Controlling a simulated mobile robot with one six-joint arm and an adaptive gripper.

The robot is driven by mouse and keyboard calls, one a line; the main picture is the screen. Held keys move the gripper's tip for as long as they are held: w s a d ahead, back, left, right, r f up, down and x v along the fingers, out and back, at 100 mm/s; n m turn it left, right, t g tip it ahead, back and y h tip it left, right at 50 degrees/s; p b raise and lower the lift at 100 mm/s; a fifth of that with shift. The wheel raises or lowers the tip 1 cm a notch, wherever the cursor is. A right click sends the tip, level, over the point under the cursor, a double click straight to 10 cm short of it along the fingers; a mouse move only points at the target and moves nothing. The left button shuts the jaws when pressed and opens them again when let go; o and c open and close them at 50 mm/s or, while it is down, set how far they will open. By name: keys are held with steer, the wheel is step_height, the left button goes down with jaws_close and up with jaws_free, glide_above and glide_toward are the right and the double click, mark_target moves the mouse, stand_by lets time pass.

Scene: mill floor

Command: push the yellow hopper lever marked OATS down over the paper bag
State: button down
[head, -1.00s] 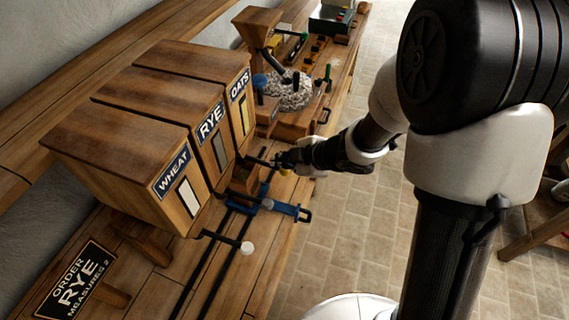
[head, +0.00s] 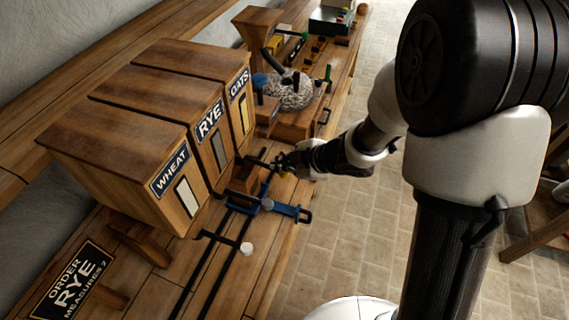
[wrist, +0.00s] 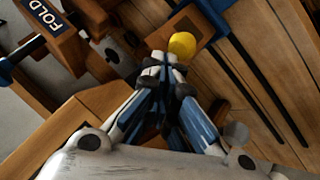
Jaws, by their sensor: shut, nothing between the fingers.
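The OATS hopper (head: 241,104) is the farthest of three wooden hoppers in the head view. The yellow knob (wrist: 182,45) of its lever shows in the wrist view, just beyond my fingertips. My gripper (wrist: 165,62) is shut and empty, its tips close beside the knob; I cannot tell whether they touch. In the head view my gripper (head: 279,163) is low in front of the OATS hopper and hides the knob. A brown box-like shape (wrist: 190,22) with a dark opening lies below the knob; I cannot tell whether it is the paper bag.
The RYE hopper (head: 203,145) and WHEAT hopper (head: 165,190) stand nearer, with a white-knobbed lever (head: 246,249) below WHEAT. A blue carriage (head: 285,209) sits on dark rails. An order card (head: 76,283) reads RYE. A heaped grey-white pile (head: 290,92) lies farther along the bench.

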steer(key=shift+f+b, duration=0.9)
steer(key=shift+f, duration=0.25)
stand_by(0.8)
steer(key=shift+r, duration=0.1)
stand_by(0.4)
steer(key=shift+r+p, duration=2.95)
steer(key=shift+p, duration=0.1)
step_height(320, 180, up, 5)
steer(key=p, duration=0.5)
